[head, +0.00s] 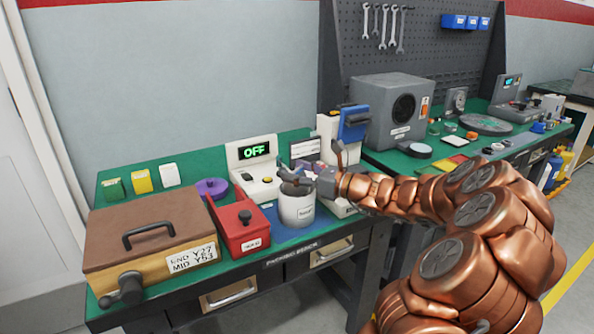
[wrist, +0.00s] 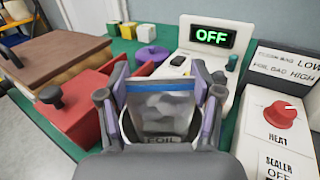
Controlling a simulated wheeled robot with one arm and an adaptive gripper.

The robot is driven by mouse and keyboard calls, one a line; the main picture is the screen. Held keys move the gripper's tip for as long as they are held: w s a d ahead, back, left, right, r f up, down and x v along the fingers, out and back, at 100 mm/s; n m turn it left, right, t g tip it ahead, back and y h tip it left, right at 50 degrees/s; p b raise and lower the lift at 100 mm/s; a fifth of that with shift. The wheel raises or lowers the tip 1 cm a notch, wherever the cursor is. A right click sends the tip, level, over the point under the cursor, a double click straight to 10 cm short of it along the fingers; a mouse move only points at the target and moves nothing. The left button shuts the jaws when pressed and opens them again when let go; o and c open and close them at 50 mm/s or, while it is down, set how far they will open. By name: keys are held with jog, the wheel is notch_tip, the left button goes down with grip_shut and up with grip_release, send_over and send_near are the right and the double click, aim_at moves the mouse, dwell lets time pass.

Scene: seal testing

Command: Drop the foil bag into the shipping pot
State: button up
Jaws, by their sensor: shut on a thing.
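The foil bag (wrist: 160,108) is a silvery grey pouch with a blue band along its top and a partly visible FOIL label. My gripper (wrist: 160,98) is shut on it, with one purple-padded finger at each side. In the head view my gripper (head: 293,180) is over the mouth of the shipping pot (head: 297,208), a white round pot with a dark label. The pot stands on a blue patch of the green bench. In the wrist view the bag and gripper hide most of what is below. I cannot tell how far the bag reaches into the pot.
A red box (head: 240,226) and a brown-lidded case (head: 150,240) stand left of the pot. A white unit with an OFF display (head: 253,165) is behind it. The sealer (wrist: 282,125) with a red heat knob is close on the right.

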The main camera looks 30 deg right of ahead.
jog(key=o, duration=1.2)
jog(key=shift+r, duration=0.1)
notch_tip(320, 180, up, 8)
jog(key=p, duration=0.7)
